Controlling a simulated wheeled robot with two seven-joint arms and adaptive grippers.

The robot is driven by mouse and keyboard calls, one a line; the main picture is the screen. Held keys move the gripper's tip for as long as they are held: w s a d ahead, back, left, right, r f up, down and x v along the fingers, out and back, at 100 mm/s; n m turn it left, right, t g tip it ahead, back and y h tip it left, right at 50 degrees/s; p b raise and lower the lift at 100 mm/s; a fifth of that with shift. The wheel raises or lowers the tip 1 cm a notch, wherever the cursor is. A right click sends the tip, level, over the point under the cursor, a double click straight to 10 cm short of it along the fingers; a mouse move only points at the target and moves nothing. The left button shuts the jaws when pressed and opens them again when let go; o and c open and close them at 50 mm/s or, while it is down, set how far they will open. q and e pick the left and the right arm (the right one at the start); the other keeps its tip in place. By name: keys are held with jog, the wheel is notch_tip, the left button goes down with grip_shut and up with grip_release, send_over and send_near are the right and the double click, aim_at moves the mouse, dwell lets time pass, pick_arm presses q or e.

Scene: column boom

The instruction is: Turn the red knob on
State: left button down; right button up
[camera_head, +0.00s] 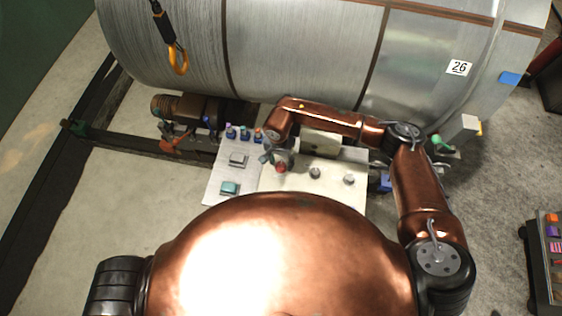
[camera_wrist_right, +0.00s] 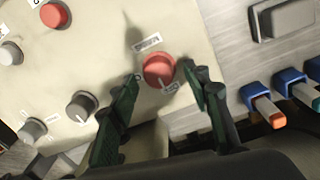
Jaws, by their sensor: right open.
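The red knob (camera_head: 281,168) sits on the pale control panel (camera_head: 352,196) in front of the big metal cylinder. In the right wrist view the red knob (camera_wrist_right: 159,69) is round, with a small label on either side of it. My right gripper (camera_head: 272,157) is at the knob in the head view. In the right wrist view my right gripper (camera_wrist_right: 165,78) is open, with one green-black finger on each side of the knob. Gaps show between knob and fingers, so they look apart. My left gripper is not in view.
Grey knobs (camera_wrist_right: 82,107) and a red button (camera_wrist_right: 54,15) are nearby on the panel. Blue-based switches (camera_wrist_right: 262,105) stand close to the right finger in the wrist view. A teal button (camera_head: 229,188) is left of the knob. An orange hook (camera_head: 178,60) hangs at upper left.

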jog(key=shift+f, duration=0.5)
jog(key=shift+c, duration=0.2)
jog(key=c, duration=1.1)
